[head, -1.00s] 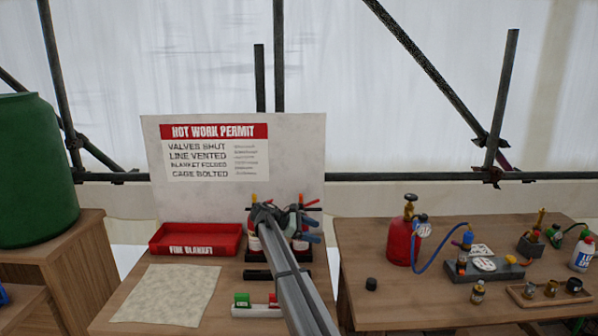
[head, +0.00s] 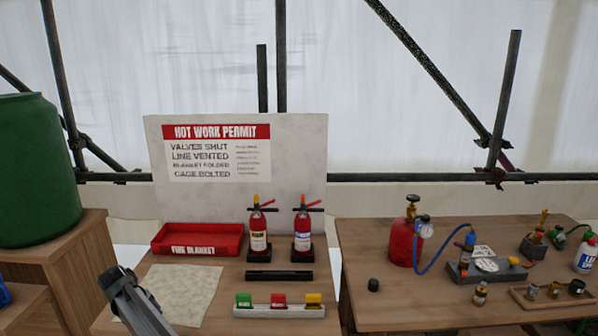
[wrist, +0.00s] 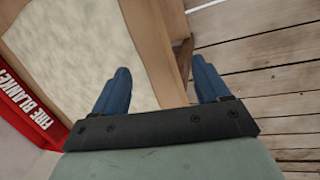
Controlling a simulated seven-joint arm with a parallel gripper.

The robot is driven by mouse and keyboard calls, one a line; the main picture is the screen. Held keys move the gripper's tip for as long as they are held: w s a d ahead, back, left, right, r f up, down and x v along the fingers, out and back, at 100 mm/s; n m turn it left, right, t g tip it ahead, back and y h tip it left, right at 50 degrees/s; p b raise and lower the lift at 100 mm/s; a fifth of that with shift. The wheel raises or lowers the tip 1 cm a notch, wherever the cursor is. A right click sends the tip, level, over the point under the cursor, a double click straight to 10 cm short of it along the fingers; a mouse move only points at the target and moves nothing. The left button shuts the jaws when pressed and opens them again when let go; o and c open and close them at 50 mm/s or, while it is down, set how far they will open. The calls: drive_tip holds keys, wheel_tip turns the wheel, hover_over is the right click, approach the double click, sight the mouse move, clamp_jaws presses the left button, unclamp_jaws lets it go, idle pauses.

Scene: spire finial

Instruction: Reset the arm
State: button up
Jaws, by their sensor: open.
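My arm shows at the lower left of the head view, in front of the left table, with its far end over the left edge of the cream blanket (head: 187,291). In the wrist view my gripper (wrist: 162,88) has its two blue fingers wide apart with nothing between them. Below the fingers are the blanket (wrist: 75,45), the wooden table edge and the plank floor. The fingertips touch nothing that I can see.
The red fire blanket tray (head: 197,252), two extinguishers (head: 258,238) and a strip with green, red and yellow blocks (head: 279,311) are on the left table. The right table holds a red gas bottle (head: 404,243) with a blue hose. A green barrel (head: 36,170) stands left.

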drive_tip(key=s+a+f+m+g+y, duration=0.2)
drive_tip(key=s+a+f+m, duration=0.15)
drive_tip(key=s+f, duration=1)
drive_tip(key=s+d+f+m+g+h, duration=0.15)
drive_tip(key=d+f, duration=0.45)
drive_tip(key=d, duration=0.7)
drive_tip(key=d+f+m+g, duration=0.15)
drive_tip(key=d+f, duration=0.45)
drive_tip(key=d, duration=0.8)
drive_tip(key=s+d+f+m, duration=0.1)
drive_tip(key=d+f+m, duration=0.2)
drive_tip(key=d+f, duration=0.7)
drive_tip(key=s+d+m+g, duration=0.1)
drive_tip(key=s+d, duration=0.3)
drive_tip(key=d, duration=0.3)
drive_tip(key=s+d+f+m, duration=0.1)
drive_tip(key=s+d, duration=0.2)
drive_tip(key=d, duration=0.3)
drive_tip(key=s+d+m+g, duration=0.1)
drive_tip(key=s+d, duration=0.3)
drive_tip(key=d, duration=0.3)
drive_tip(key=s+d+m+g, duration=0.1)
drive_tip(key=s+d, duration=0.3)
drive_tip(key=s, duration=0.3)
drive_tip(key=s+d+f+m+g+y, duration=0.1)
drive_tip(key=s+d+m, duration=0.1)
drive_tip(key=s+d, duration=0.2)
drive_tip(key=s, duration=0.3)
drive_tip(key=shift+s+d, duration=0.25)
drive_tip(key=shift+s, duration=0.1)
